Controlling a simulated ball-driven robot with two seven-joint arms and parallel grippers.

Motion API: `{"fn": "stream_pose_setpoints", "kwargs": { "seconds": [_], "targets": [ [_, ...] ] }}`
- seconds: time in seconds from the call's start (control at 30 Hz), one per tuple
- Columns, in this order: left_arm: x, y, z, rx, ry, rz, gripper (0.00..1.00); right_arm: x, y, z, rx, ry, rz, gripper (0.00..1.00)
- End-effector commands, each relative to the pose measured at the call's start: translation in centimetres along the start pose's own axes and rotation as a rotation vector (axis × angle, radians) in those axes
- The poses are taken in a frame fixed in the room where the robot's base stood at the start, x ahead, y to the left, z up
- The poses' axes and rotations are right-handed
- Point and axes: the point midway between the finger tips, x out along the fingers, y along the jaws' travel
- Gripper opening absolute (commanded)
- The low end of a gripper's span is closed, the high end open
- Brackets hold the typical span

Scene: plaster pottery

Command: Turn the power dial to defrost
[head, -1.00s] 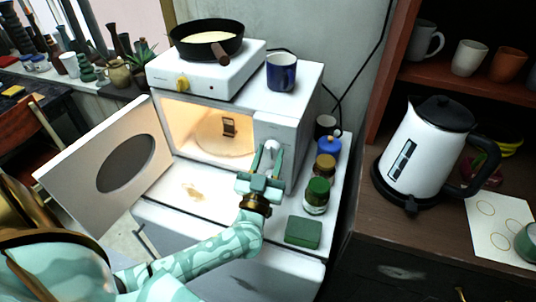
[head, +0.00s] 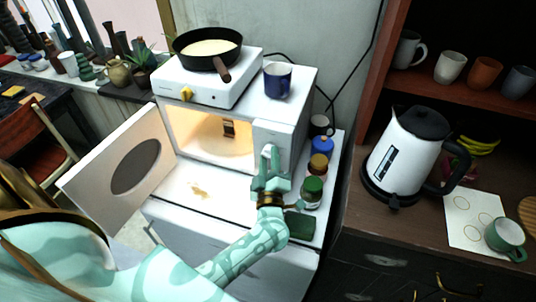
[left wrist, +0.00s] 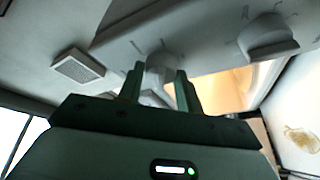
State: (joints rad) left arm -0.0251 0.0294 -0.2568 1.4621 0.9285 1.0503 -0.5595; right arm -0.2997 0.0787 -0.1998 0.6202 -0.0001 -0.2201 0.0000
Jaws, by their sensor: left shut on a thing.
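The white microwave (head: 282,132) stands with its door (head: 105,190) open and its inside lit. My left gripper (head: 269,152) is at its front control panel, shut on a pale dial. In the left wrist view the fingers (left wrist: 160,84) close on either side of this dial (left wrist: 161,62). A second dial (left wrist: 270,38) with small marks around it sits apart on the same panel. I cannot read the marks or tell the pointer's setting. In the head view the fingers hide the dial. My right gripper is not in view.
A hot plate (head: 208,88) with a black pan (head: 207,47) and a blue mug (head: 278,80) stand on the microwave. Several jars, one green-lidded (head: 313,190), stand close right of my gripper. A green sponge (head: 300,226) lies nearby. A white kettle (head: 405,150) is farther right.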

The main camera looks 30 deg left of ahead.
Motion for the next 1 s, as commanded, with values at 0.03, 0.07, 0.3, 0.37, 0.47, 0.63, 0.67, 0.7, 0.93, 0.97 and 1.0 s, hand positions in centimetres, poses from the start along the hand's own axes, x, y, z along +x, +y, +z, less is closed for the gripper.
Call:
{"fn": "stream_pose_setpoints", "kwargs": {
  "seconds": [0.03,0.07,0.3,0.37,0.47,0.63,0.67,0.7,0.93,0.97,1.0],
  "targets": [
    [0.1,0.4,-0.3,-0.039,-0.002,-0.018,0.12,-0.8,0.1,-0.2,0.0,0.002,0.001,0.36],
    [0.1,0.4,-0.3,-0.065,-0.004,-0.028,0.12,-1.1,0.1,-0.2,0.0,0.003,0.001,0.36],
    [0.1,0.5,-0.4,-0.277,-0.019,-0.113,0.12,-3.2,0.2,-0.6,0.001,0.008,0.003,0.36],
    [0.1,0.6,-0.4,-0.328,-0.023,-0.133,0.12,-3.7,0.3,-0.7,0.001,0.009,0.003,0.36],
    [0.1,0.6,-0.4,-0.417,-0.029,-0.168,0.12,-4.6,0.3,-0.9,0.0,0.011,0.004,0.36],
    [0.1,0.6,-0.5,-0.562,-0.039,-0.226,0.12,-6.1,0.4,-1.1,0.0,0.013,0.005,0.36],
    [0.1,0.6,-0.5,-0.586,-0.041,-0.236,0.12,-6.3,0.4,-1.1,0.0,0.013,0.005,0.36],
    [0.2,0.6,-0.5,-0.617,-0.044,-0.248,0.12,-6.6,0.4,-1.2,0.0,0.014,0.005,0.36],
    [0.2,0.5,-0.6,-0.772,-0.054,-0.31,0.12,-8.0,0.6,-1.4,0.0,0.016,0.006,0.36],
    [0.2,0.5,-0.5,-0.789,-0.055,-0.317,0.12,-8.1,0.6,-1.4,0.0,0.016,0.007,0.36],
    [0.2,0.5,-0.5,-0.808,-0.057,-0.324,0.12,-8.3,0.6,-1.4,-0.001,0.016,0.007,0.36]
  ]
}}
